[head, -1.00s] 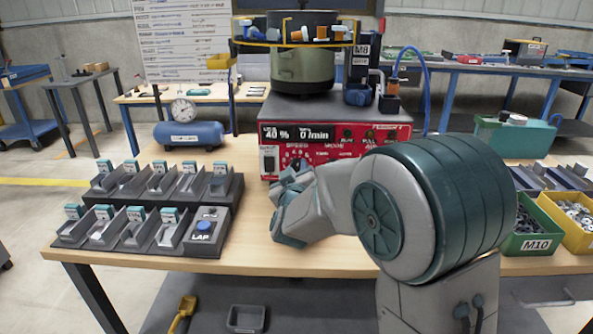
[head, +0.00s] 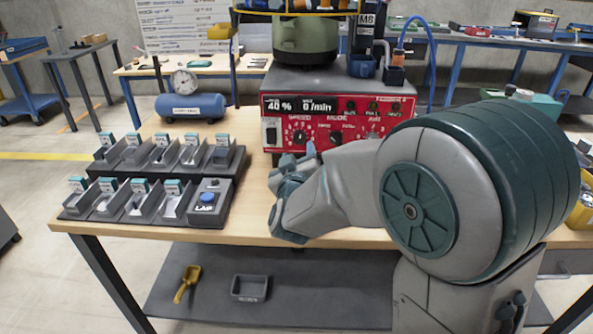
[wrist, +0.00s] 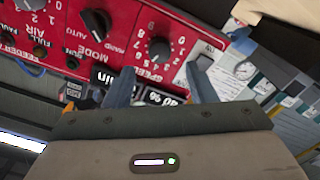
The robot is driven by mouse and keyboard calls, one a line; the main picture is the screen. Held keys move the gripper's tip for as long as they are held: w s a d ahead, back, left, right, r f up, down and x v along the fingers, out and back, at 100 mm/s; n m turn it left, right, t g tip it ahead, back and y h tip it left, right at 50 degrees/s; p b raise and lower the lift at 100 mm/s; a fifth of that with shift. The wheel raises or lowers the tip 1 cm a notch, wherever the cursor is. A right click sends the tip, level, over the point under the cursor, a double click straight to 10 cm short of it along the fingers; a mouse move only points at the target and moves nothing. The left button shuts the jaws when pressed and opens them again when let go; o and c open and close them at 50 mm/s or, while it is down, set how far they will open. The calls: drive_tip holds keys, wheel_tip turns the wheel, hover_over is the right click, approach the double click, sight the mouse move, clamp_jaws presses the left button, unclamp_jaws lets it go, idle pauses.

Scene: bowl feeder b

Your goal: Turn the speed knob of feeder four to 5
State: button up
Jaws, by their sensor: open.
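The feeder's red control panel (head: 355,132) faces me, with a display reading 40 % and 0 /min. Its black speed knob (head: 299,137) sits at the left under the SPEED label and shows again in the wrist view (wrist: 159,50), where the picture is turned over. Numbers ring the knob; its exact pointer setting is too small to read. My gripper (wrist: 164,72) is open and empty. In the wrist view its two blue-grey fingers stand apart, below the knob in the picture, with the knob between their lines. In the head view it is just in front of and below the knob.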

drive_tip(key=s, duration=0.8)
drive_tip(key=shift+a+p, duration=0.15)
drive_tip(key=shift+p, duration=0.15)
drive_tip(key=shift+w, duration=0.1)
drive_tip(key=s+d+r+m+g+p, duration=0.3)
drive_tip(key=s+d+r+g+p, duration=0.4)
drive_tip(key=s+p, duration=0.3)
drive_tip(key=s+d+r+m+g+p, duration=0.2)
drive_tip(key=s+d+r+g+p, duration=0.5)
drive_tip(key=s+p, duration=0.3)
drive_tip(key=shift+d+m+g+y+p, duration=0.35)
drive_tip(key=shift+d+g+p, duration=0.2)
drive_tip(key=shift+d, duration=0.2)
drive_tip(key=shift+c, duration=0.3)
